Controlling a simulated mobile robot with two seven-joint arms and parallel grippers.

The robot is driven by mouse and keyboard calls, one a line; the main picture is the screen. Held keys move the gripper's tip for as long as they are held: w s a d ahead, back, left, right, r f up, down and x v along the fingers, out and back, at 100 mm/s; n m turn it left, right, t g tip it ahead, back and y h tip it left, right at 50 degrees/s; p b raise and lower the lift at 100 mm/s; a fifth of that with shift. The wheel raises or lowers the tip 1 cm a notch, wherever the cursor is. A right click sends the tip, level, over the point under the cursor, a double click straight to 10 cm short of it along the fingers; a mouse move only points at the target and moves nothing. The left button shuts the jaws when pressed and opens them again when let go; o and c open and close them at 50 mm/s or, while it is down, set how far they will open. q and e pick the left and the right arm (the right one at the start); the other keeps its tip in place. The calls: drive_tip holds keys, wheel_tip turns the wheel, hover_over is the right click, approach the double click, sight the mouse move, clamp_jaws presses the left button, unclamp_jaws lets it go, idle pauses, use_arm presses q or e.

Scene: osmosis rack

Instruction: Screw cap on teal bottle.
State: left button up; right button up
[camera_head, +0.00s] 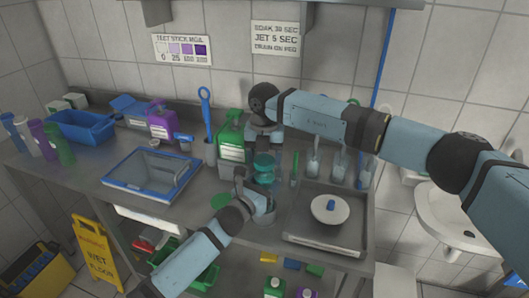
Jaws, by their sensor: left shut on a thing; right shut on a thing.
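The teal bottle (264,175) is in the middle of the head view, above the steel counter. My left gripper (255,190) comes up from below and is shut at the bottle's lower part. My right gripper (264,147) points down from directly above and is shut at the top of the teal stack. The cap is mostly hidden by the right gripper's fingers, so I cannot tell whether it sits level or how far it is on the neck.
A green jug (231,138) and a purple jug (162,122) stand behind to the left. A blue-rimmed tray (112,181) lies left. On the right are a scale (330,238) with a white dish (318,208) and several upright brushes. A sink (450,215) is far right.

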idle(0.4)
drive_tip(key=shift+f, duration=0.9)
drive_tip(key=shift+f, duration=0.55)
